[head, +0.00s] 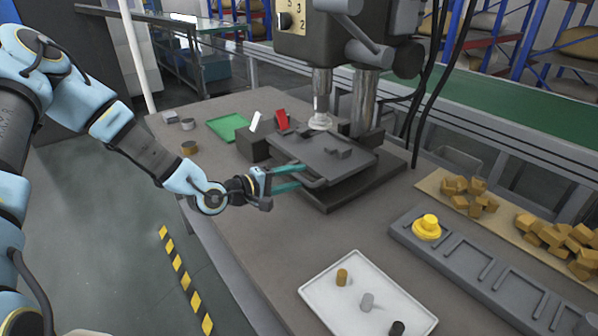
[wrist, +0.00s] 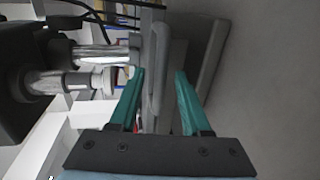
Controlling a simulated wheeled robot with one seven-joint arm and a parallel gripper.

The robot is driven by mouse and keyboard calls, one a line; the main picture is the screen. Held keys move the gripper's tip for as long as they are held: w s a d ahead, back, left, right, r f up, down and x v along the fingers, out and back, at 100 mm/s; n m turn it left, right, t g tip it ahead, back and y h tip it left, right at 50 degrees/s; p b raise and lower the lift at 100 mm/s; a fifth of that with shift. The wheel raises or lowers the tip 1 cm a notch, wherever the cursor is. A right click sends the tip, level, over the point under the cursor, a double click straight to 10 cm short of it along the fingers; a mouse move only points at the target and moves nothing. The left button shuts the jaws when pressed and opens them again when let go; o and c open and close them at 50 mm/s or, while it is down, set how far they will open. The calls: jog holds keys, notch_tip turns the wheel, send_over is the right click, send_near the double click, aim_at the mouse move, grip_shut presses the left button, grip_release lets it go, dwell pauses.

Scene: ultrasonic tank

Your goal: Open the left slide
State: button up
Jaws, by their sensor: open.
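A grey slide plate (head: 335,152) sits on a dark base under the drill press spindle. A bar-shaped grey handle (wrist: 156,85) shows in the wrist view, between my fingers. My gripper (head: 303,176) is open at the left front edge of the plate, with its teal fingers reaching toward it. In the wrist view my gripper (wrist: 160,72) has one finger on each side of the handle, with a gap to the right finger. Whether the left finger touches it I cannot tell. The fingers hide part of the plate's front edge in the head view.
The drill press (head: 345,30) stands above the plate. A dark block with a red lever (head: 281,119) and a white one is behind. Bare table lies between.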

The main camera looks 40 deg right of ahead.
jog(key=shift+x, duration=0.75)
jog(key=shift+c, duration=0.3)
grip_shut()
dwell(0.6)
